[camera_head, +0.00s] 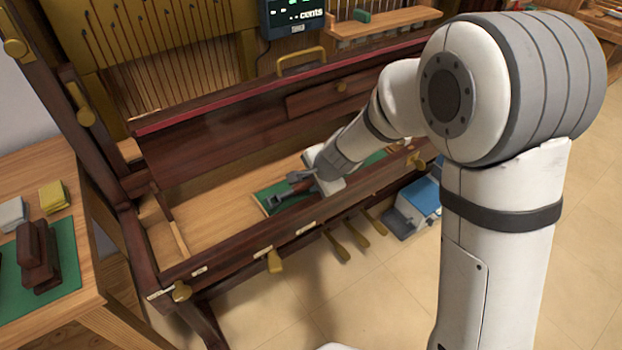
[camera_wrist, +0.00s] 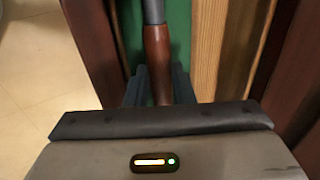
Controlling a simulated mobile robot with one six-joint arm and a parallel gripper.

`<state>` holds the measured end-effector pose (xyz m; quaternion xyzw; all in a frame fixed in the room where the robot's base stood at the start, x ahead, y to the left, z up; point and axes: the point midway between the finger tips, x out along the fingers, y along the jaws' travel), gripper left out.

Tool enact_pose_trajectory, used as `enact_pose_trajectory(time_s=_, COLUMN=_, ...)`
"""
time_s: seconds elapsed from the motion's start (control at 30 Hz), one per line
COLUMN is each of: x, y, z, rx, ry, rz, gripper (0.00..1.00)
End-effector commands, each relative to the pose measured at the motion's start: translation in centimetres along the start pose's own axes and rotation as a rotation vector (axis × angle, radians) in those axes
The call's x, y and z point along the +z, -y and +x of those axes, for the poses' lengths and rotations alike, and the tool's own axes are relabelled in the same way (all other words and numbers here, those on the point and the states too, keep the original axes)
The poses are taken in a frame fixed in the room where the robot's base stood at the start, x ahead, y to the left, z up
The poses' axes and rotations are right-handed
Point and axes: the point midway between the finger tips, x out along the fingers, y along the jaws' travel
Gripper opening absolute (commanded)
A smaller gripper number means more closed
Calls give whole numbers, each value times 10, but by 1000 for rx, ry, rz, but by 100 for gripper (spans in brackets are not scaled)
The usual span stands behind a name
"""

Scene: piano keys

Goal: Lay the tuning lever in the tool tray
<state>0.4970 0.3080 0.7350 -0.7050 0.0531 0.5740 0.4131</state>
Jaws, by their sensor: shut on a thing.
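My gripper (camera_head: 297,180) reaches down into the open wooden key bay of the piano. In the wrist view its two dark fingers (camera_wrist: 158,78) are shut on the tuning lever (camera_wrist: 157,48), around its red-brown wooden handle. The lever's grey metal shaft runs on past the top of that view. Beneath the lever is a green-lined tray with a pale wooden rim (camera_wrist: 206,50), which looks like the tool tray. In the head view this tray (camera_head: 262,207) is partly hidden by my gripper. I cannot tell whether the lever touches the green lining.
The piano's dark front rail (camera_head: 240,252) runs close beside my gripper, with brass-coloured pedals (camera_head: 345,238) below. The bay's bare wooden floor (camera_head: 215,215) is clear to the left. A bench with a green mat (camera_head: 65,265) stands at left, and a blue-topped box (camera_head: 420,198) is on the floor.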

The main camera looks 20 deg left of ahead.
Motion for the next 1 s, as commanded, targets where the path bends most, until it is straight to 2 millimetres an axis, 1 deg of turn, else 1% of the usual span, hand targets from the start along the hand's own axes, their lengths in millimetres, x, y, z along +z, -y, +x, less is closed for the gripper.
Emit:
enact_pose_trajectory(time_s=0.27, x=-1, y=0, z=0, rx=-1, ry=-1, rz=1, gripper=0)
enact_pose_trajectory(time_s=0.3, x=-1, y=0, z=0, rx=-1, ry=-1, rz=1, gripper=23)
enact_pose_trajectory(time_s=0.6, x=-1, y=-1, z=0, rx=1, ry=-1, rz=1, gripper=47)
enact_pose_trajectory(time_s=1.0, x=-1, y=-5, z=2, rx=9, ry=1, rz=2, gripper=47)
